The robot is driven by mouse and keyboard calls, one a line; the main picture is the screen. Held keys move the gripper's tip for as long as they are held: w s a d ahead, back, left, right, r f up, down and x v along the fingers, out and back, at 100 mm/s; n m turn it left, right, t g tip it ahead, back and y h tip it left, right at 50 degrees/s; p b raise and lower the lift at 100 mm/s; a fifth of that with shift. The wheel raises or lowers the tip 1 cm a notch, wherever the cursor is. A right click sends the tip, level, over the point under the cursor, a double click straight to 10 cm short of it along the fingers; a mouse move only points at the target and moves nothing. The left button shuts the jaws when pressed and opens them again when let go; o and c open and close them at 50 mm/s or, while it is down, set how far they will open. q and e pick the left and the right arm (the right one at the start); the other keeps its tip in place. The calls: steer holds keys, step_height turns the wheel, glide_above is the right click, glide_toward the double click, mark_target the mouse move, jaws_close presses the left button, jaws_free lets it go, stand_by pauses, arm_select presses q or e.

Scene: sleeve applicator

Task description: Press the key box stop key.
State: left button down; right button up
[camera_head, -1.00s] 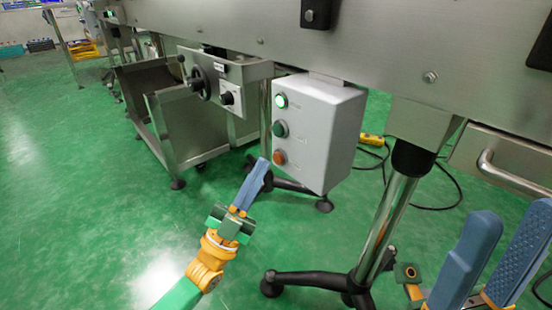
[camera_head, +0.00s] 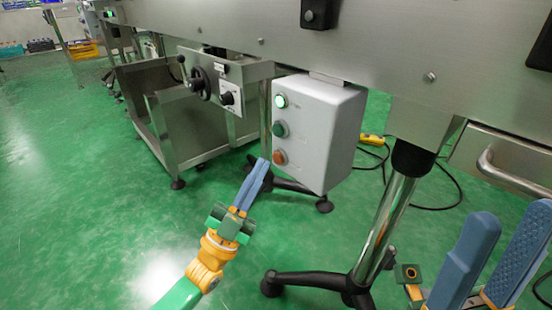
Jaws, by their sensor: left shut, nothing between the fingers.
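The grey key box (camera_head: 329,135) hangs under the steel machine rail. Its left face carries a lit white-green lamp or key (camera_head: 281,101) at the top, a dark green key (camera_head: 280,129) in the middle and an orange-red key (camera_head: 279,157) at the bottom. The labels are too small to read. My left gripper (camera_head: 262,163) has its blue fingers shut and empty. Its tips point up, just left of and slightly below the orange-red key in the picture; no contact shows. My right gripper (camera_head: 508,232) is at the lower right, its two blue fingers spread apart.
A chrome stand post (camera_head: 382,232) with black feet stands right of the box. A steel cart (camera_head: 180,130) and a panel with a crank and knob (camera_head: 213,82) are at the left. A yellow plug block (camera_head: 372,139) and black cable lie on the green floor behind.

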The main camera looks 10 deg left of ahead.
arm_select(q)
steer(key=shift+w, duration=0.1)
stand_by(0.3)
steer(key=shift+w+d, duration=0.25)
steer(key=shift+w+d+b, duration=0.25)
steer(key=shift+w+b, duration=0.05)
stand_by(0.7)
steer(key=shift+s+a+r, duration=0.1)
steer(key=shift+s+a+p, duration=0.4)
steer(key=shift+s+p, duration=0.1)
steer(key=shift+s, duration=0.05)
